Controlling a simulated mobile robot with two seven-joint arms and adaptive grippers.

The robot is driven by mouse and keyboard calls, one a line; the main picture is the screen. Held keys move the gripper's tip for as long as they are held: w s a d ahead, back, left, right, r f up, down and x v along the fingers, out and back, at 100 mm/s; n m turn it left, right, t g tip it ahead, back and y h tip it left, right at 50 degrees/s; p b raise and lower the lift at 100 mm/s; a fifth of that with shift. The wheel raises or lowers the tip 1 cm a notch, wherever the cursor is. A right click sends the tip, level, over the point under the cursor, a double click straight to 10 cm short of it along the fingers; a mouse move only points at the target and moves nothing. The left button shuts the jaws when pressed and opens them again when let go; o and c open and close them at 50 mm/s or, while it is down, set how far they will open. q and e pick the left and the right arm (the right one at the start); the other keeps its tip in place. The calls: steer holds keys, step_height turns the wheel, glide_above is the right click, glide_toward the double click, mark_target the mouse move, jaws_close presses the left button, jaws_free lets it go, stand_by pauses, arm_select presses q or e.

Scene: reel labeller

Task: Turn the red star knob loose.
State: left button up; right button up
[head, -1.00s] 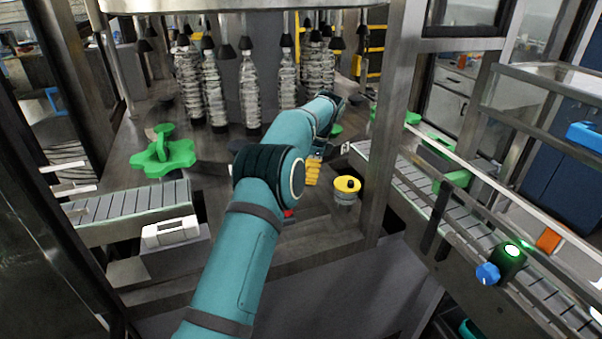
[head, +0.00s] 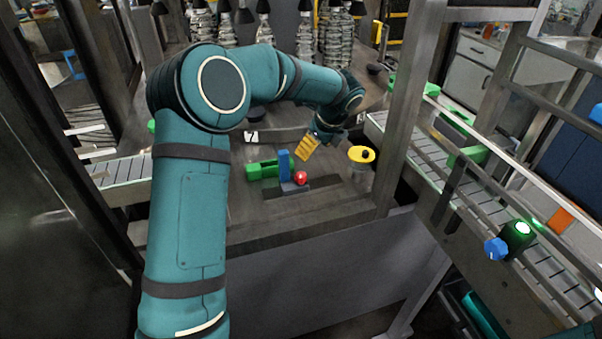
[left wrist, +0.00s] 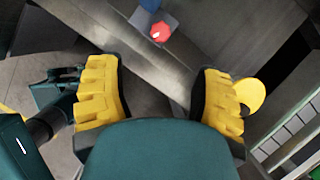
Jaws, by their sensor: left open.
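The red star knob (head: 301,178) sits at the front of a small block fixture on the machine's deck. In the left wrist view the knob (left wrist: 160,32) shows at the top centre, ahead of the fingers and apart from them. My left gripper (head: 308,147) has yellow fingers and hangs above and slightly behind the knob. In the left wrist view the gripper (left wrist: 160,95) is open, its two yellow fingers wide apart with nothing between them. My right gripper is not in view.
A blue upright block (head: 284,164) and a green bar (head: 261,170) adjoin the knob. A yellow-capped jar (head: 361,156) stands just right of my gripper. Conveyors (head: 438,163) run at the sides, and a steel post (head: 408,110) rises at right. The deck in front is clear.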

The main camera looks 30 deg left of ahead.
mark_target(301, 174)
arm_select(q)
steer(key=shift+m, duration=0.3)
steer(key=x, duration=1.3)
steer(key=shift+w+f, duration=0.1)
steer(key=shift+f, duration=0.25)
jaws_close()
